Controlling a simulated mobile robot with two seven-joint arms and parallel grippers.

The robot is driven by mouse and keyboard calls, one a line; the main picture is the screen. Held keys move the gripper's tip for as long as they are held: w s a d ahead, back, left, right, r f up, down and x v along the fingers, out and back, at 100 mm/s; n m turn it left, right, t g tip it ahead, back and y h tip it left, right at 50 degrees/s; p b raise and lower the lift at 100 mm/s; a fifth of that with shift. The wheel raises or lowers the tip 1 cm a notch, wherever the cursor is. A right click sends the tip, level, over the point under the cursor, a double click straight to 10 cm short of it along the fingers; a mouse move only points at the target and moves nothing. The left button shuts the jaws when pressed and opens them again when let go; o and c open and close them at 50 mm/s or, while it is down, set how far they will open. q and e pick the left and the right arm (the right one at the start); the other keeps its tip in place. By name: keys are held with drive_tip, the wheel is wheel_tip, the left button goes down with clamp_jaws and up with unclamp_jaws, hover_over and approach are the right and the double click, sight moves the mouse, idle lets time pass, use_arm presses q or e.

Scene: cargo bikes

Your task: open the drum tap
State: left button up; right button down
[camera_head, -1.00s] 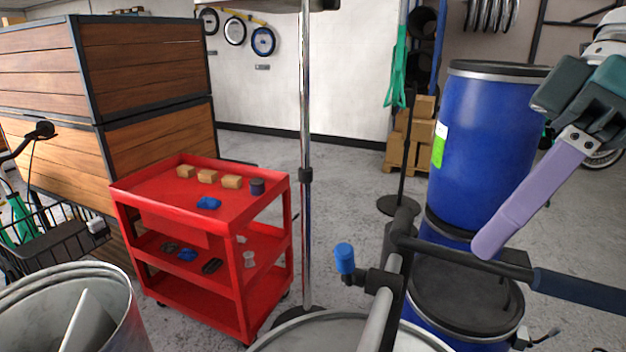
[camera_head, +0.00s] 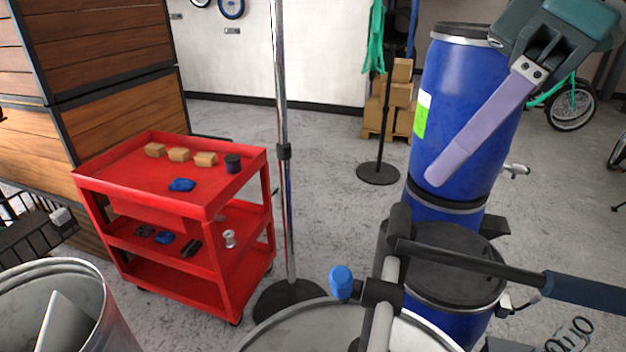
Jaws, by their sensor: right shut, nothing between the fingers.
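The upper blue drum (camera_head: 465,95) has a dark lid and a white and green label. A small metallic tap (camera_head: 515,171) sticks out from its lower right side. Another blue drum (camera_head: 455,322) stands below and nearer, with a second small fitting (camera_head: 512,304) low on its right side. My right gripper (camera_head: 437,176) has its pale purple fingers together, pointing down and left. It overlaps the upper drum in the picture, left of the tap and apart from it. Whether it touches the drum cannot be told. My left gripper is not in view.
Black bars with a blue grip (camera_head: 585,290) cross in front of the lower drum, above a round metal drum top (camera_head: 330,325). A red trolley (camera_head: 215,205) with small items and a chrome pole (camera_head: 283,150) stand left. Grey floor is open at right.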

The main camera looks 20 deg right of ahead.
sight(345, 284)
use_arm(q)
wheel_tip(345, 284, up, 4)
drive_tip(key=p, duration=0.3)
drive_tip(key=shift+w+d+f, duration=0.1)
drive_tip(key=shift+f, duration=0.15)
use_arm(e)
drive_tip(key=s+a+f, duration=0.1)
drive_tip(key=a+f, duration=0.5)
drive_tip(key=shift+s+a, duration=0.15)
drive_tip(key=shift+a, duration=0.15)
